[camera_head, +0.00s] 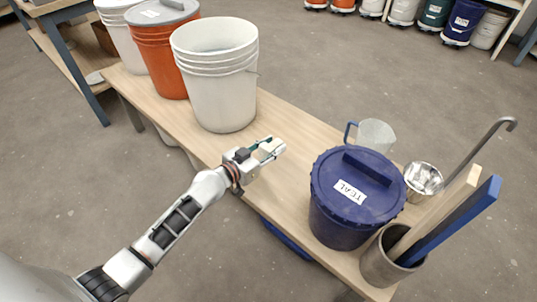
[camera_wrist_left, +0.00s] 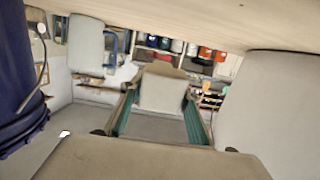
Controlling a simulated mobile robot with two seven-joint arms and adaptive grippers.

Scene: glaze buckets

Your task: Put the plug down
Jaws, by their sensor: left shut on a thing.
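My left gripper (camera_head: 270,149) is over the wooden bench, between the open white bucket (camera_head: 216,85) and the dark blue lidded bucket labelled TEAL (camera_head: 345,205). It is shut on a small pale beige plug (camera_head: 265,151). In the left wrist view the plug (camera_wrist_left: 162,92) sits between the two green-padded fingers. The fingers partly cover it, and I cannot tell whether it touches the bench. My right gripper is in neither view.
An orange bucket (camera_head: 167,55) with a grey lid stands at the far left of the bench. A clear jug (camera_head: 374,136), a metal cup (camera_head: 423,180) and a metal holder (camera_head: 388,262) with long tools are at the right. Bare bench top surrounds my gripper.

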